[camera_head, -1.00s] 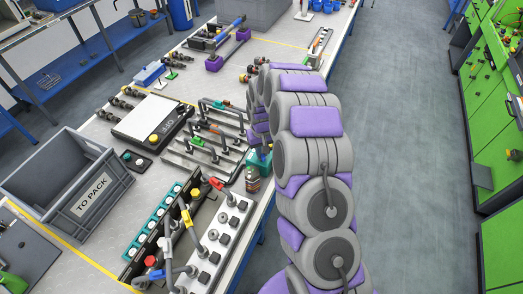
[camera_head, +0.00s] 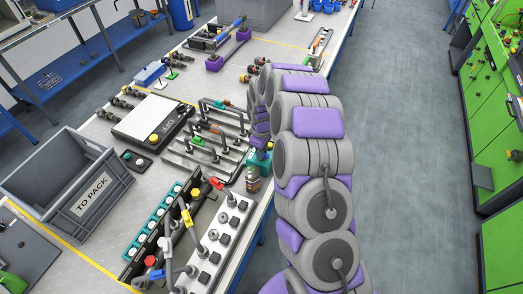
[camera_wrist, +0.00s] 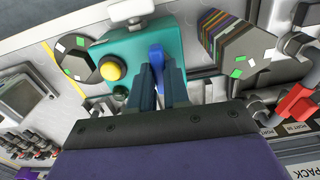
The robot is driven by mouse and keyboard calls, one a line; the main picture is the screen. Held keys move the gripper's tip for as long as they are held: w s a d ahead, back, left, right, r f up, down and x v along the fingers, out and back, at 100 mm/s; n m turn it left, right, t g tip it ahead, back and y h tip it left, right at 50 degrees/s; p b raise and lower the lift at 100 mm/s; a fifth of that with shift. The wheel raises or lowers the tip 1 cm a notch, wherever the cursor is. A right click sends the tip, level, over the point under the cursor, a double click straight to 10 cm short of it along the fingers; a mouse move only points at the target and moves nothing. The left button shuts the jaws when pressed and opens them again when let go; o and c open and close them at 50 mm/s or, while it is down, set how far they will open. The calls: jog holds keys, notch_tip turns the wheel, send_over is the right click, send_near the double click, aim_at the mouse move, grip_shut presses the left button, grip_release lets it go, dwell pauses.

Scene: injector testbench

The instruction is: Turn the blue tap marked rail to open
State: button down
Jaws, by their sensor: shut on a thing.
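The blue tap (camera_wrist: 156,57) shows as a small blue lever on a teal block (camera_wrist: 125,48) in the wrist view. My gripper (camera_wrist: 158,72) has its two dark fingers shut on the blue lever, one on each side. The fingers hide the lever's lower part, and I cannot read any mark on it. In the head view the teal block (camera_head: 259,163) sits at the table's right edge, and my arm hides the gripper and the tap there.
A yellow button (camera_wrist: 112,72) sits on the teal block beside the fingers. The head view shows bent pipes on a rack (camera_head: 205,150) and a grey "TO PACK" crate (camera_head: 105,200).

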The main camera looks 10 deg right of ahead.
jog(key=shift+n, duration=0.3)
dwell(0.4)
jog(key=c, duration=1.1)
grip_release()
notch_tip(320, 180, up, 17)
jog(key=shift+r, duration=0.15)
